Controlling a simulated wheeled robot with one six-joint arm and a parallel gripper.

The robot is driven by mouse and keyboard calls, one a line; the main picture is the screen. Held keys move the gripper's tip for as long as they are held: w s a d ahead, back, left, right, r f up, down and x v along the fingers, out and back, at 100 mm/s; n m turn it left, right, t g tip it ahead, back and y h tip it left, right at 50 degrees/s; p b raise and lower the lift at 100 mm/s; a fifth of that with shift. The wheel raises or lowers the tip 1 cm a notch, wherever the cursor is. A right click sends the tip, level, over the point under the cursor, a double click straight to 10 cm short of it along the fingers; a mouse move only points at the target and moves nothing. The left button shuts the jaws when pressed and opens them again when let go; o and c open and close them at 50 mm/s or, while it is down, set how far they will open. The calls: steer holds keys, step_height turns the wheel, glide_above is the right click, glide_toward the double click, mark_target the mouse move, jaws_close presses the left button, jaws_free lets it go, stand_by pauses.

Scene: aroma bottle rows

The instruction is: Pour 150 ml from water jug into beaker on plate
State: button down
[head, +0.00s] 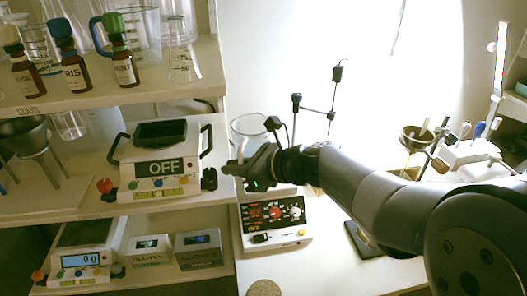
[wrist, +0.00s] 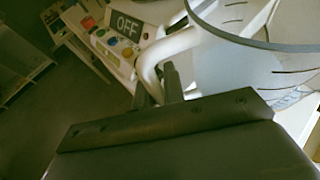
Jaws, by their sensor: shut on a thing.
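The water jug (wrist: 225,70) is a clear vessel with a blue-grey rim, graduation marks and a white handle; it fills the right of the wrist view. My gripper (wrist: 160,90) is shut on the white handle. In the head view my gripper (head: 234,170) is in front of a clear vessel (head: 251,125); I cannot tell whether this is the jug or the beaker. Below it is a white plate device (head: 270,220) with red readouts and knobs. The arm hides much of its top. I cannot make out a water level or a separate beaker.
On the left shelf stands another plate device (head: 160,168) reading OFF. A scale (head: 82,262) reading 0 g and small boxes (head: 198,248) are below it. Brown bottles (head: 72,70) and glassware line the upper shelf. A stand with rods (head: 320,110) rises behind my arm.

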steer(key=s+a+r+p, duration=0.1)
steer(key=s+r+p, duration=0.3)
steer(key=s+r, duration=0.1)
stand_by(0.4)
steer(key=shift+w+a, duration=0.1)
stand_by(0.5)
steer(key=w+d+f+m+t+h, duration=0.2)
steer(key=w+d+f+m, duration=0.1)
steer(key=d, duration=0.5)
steer(key=w+d+f+m+t+h, duration=0.2)
steer(key=w+d+f, duration=0.3)
steer(key=d+f, duration=0.3)
steer(key=w+d+f+m+t+h, duration=0.3)
steer(key=w+d+f+m+h, duration=0.1)
steer(key=d, duration=0.3)
steer(key=shift+w+d+f, duration=0.25)
steer(key=shift+d+f, duration=0.15)
steer(key=shift+f, duration=0.4)
